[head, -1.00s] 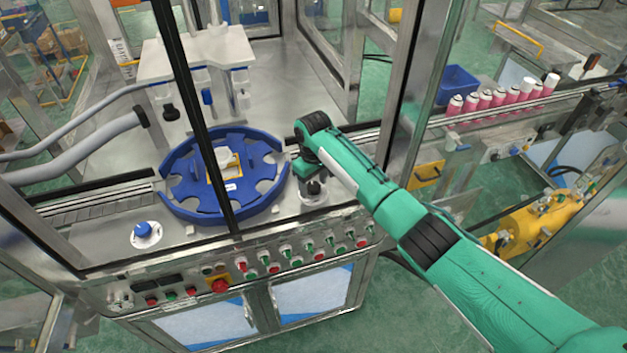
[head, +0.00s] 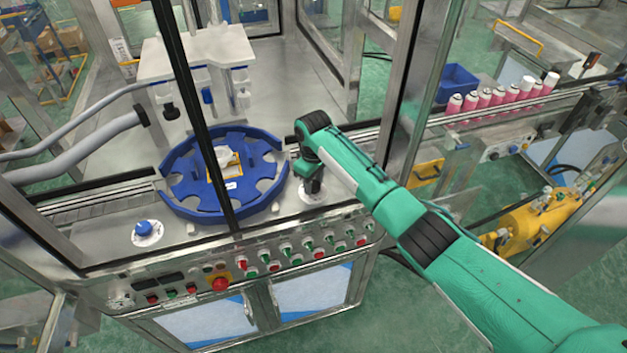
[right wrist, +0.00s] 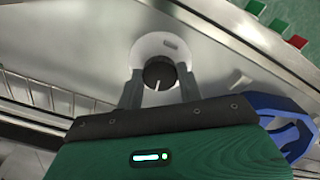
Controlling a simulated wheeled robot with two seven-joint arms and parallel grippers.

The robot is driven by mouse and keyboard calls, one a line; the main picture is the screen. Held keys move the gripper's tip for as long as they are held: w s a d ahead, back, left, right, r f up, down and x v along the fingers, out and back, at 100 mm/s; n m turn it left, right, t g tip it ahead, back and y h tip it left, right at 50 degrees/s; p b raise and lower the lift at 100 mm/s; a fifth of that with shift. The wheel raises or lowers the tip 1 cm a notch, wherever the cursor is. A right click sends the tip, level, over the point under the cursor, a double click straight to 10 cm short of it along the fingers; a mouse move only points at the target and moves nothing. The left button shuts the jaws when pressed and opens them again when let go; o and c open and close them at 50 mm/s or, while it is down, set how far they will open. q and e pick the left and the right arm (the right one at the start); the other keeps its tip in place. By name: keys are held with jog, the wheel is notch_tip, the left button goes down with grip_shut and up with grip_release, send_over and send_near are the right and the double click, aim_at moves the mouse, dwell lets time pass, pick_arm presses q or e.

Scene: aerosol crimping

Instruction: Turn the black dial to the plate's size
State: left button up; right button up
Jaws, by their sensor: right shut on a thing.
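The black dial (right wrist: 158,73) shows in the right wrist view on a round white scale plate (right wrist: 150,45), with a pale pointer line on its top. My right gripper (right wrist: 160,84) has one finger on each side of the dial and is shut on it. In the head view my right gripper (head: 312,186) points down at the same spot, right of the blue star wheel, and its wrist hides most of the dial. The white scale (head: 318,197) shows partly around it. The scale markings are too small to read. My left gripper is not in view.
A blue star wheel (head: 218,212) stands left of the gripper. A blue knob (head: 143,229) sits on another white disc at the left. A row of buttons and switches (head: 290,257) lines the front panel. A dark frame post (head: 196,110) crosses in front.

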aim_at(313, 184)
jog(key=n, duration=0.3)
jog(key=shift+w+n+p, duration=0.1)
jog(key=shift+n+p, duration=0.25)
jog(key=shift+n, duration=1.15)
jog(key=o, duration=1)
jog(key=shift+r, duration=0.1)
notch_tip(313, 184, up, 14)
jog(key=b, duration=0.4)
jog(key=shift+f, duration=0.2)
